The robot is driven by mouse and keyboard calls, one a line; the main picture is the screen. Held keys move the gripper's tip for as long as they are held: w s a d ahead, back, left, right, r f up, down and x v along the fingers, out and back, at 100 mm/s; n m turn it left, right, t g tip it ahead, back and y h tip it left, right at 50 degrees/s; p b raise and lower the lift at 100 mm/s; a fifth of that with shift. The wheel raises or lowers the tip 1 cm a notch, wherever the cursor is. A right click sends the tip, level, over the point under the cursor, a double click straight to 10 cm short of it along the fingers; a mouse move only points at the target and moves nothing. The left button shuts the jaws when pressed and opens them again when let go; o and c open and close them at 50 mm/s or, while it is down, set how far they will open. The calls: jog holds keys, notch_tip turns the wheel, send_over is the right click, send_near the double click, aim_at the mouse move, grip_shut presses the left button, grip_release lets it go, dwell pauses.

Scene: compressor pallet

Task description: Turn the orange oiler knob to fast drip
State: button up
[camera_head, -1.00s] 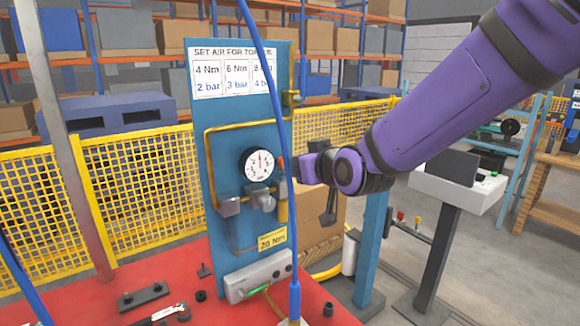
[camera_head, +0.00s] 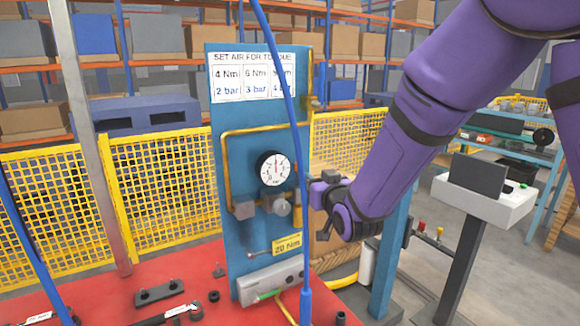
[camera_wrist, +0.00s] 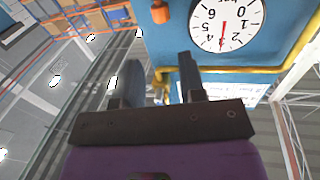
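An orange knob (camera_wrist: 160,12) shows at the top edge of the wrist view, beside the dial gauge (camera_wrist: 222,22). I take it for the oiler knob; its setting cannot be read. In the head view I cannot make it out clearly near my gripper. My gripper (camera_wrist: 158,62) is open and empty, its two dark fingers apart. The knob shows beyond the fingertips, roughly between them in the picture, not touching. In the head view my gripper (camera_head: 318,210) is at the right edge of the blue panel (camera_head: 228,165), right of and below the gauge (camera_head: 273,168).
A blue hose (camera_head: 297,150) hangs in front of the panel. Brass pipe (camera_head: 250,130) runs around the gauge. A grey box (camera_head: 270,281) and small parts lie on the red table (camera_head: 105,295). A yellow mesh fence (camera_head: 165,185) stands behind.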

aim_at(300, 165)
jog(key=x, duration=1)
jog(key=shift+w+a, duration=0.25)
jog(key=shift+w, duration=0.05)
jog(key=c, duration=0.6)
